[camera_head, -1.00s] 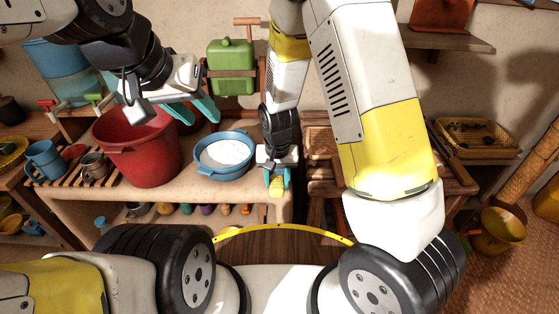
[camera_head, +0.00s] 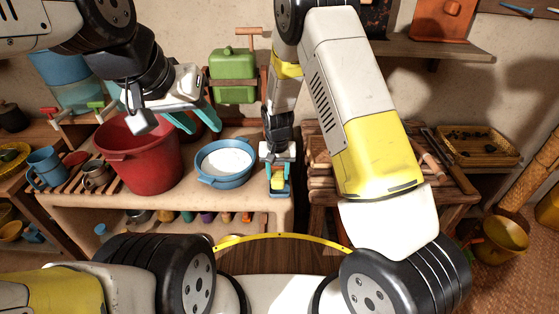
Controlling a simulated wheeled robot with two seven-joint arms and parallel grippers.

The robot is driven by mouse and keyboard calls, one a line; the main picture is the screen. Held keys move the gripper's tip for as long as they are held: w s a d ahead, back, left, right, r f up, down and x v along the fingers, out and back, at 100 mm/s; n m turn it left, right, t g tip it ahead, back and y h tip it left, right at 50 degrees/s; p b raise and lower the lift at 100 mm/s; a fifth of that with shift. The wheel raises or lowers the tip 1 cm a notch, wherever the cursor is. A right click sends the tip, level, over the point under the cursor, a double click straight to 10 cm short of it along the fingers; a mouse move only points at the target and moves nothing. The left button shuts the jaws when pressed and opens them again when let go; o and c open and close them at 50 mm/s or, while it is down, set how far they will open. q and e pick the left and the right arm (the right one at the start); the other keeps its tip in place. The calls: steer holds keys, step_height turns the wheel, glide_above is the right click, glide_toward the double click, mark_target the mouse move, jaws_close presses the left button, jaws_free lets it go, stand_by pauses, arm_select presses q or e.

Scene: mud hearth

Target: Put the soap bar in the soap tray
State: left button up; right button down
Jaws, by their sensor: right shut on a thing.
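The soap bar (camera_head: 278,182) is a small yellow block between the fingertips of my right gripper (camera_head: 279,178). That gripper points down and is shut on the soap near the front edge of the counter, right of the blue basin. A small blue shape (camera_head: 280,194) shows just below the soap; it looks like the soap tray, mostly hidden by the gripper. I cannot tell whether the soap touches it. My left gripper (camera_head: 198,123) is open and empty, with teal fingers, above and behind the red bucket's right side.
The red bucket (camera_head: 138,158) and a blue basin (camera_head: 223,177) with whitish contents stand on the clay counter (camera_head: 215,205). A green container (camera_head: 233,75) is behind. Blue mug (camera_head: 45,167) and metal cups are at left. A wooden table (camera_head: 440,188) and wicker tray (camera_head: 477,157) are at right.

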mark_target(279, 173)
steer(key=shift+w+d+f, duration=0.15)
steer(key=shift+w+d, duration=0.05)
steer(key=shift+w, duration=0.2)
steer(key=shift+w+d+f, duration=0.1)
steer(key=shift+w+d, duration=0.05)
steer(key=shift+w, duration=0.25)
steer(key=shift+f, duration=1.55)
steer(key=shift+f, duration=0.2)
steer(key=c, duration=0.8)
jaws_free()
